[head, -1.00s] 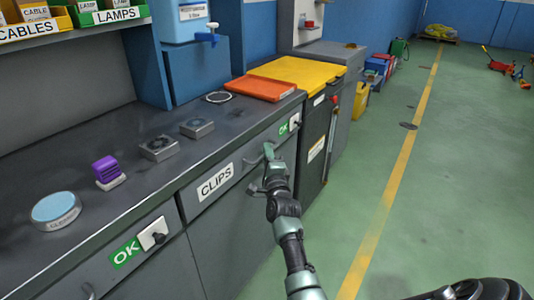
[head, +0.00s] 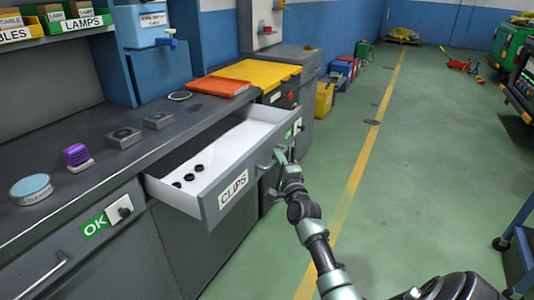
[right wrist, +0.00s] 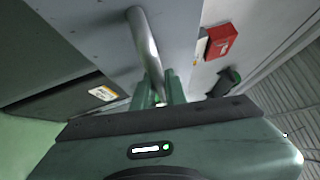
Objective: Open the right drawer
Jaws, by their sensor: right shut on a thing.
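The right drawer (head: 236,195), labelled CLIPS, stands pulled out from the grey workbench. Its white inside shows several small black round pieces (head: 189,177) near the front left. My right gripper (head: 279,158) is at the drawer's front, right of the CLIPS label, shut on the drawer handle (head: 265,166). In the right wrist view the handle (right wrist: 144,45) is a metal bar running down between the fingers of my right gripper (right wrist: 158,92). My left gripper is not in view.
A left drawer (head: 75,255) with a green OK label is shut. On the worktop (head: 105,165) are a blue round tin (head: 31,188), a purple-topped block (head: 78,157) and an orange tray (head: 215,86). Green floor (head: 410,180) lies open to the right.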

